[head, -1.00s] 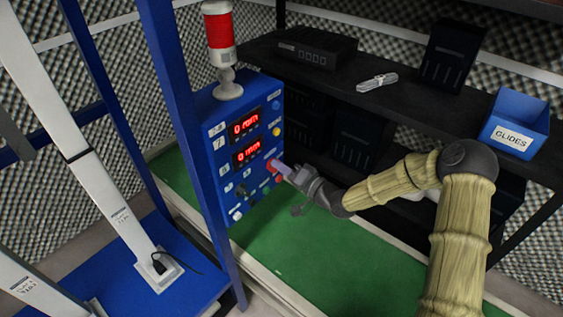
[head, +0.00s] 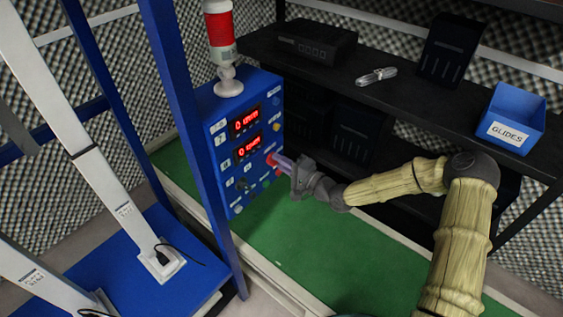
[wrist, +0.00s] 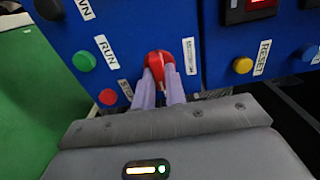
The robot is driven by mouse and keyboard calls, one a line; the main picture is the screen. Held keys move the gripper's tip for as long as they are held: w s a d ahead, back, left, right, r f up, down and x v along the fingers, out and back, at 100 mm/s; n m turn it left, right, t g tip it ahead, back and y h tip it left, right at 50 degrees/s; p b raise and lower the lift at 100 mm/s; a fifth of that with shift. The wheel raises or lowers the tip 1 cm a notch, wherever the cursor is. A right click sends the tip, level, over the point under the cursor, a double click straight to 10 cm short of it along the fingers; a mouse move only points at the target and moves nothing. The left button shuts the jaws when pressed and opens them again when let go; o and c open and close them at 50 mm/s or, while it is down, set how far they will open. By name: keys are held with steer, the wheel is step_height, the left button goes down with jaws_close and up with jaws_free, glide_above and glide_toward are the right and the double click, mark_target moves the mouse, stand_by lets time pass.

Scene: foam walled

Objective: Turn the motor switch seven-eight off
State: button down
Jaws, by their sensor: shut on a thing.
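The blue control panel (head: 215,103) stands upright left of centre in the head view, with two red digital displays (head: 245,122) and several knobs and buttons. My gripper (head: 285,163) reaches it from the right. In the wrist view my gripper (wrist: 166,88) has its two pale fingers shut on a red switch knob (wrist: 158,59) on the panel face. A label beside this knob is too small to read surely. A number seven-eight marking on the switch cannot be made out. The fingers hide the lower part of the knob.
Close to the knob are a green button (wrist: 84,61) labelled RUN, a red button (wrist: 108,97) and a yellow button (wrist: 243,65) labelled RESET. A red-and-white beacon (head: 220,35) tops the panel. A dark shelf with a blue GLIDES bin (head: 512,115) stands right.

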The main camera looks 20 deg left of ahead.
steer(key=c, duration=1.4)
jaws_free()
steer(key=shift+c, duration=0.2)
steer(key=shift+d, duration=0.1)
steer(key=v, duration=1.7)
steer(key=shift+b, duration=0.4)
steer(key=shift+s+d+f, duration=0.1)
steer(key=shift+s+f, duration=0.05)
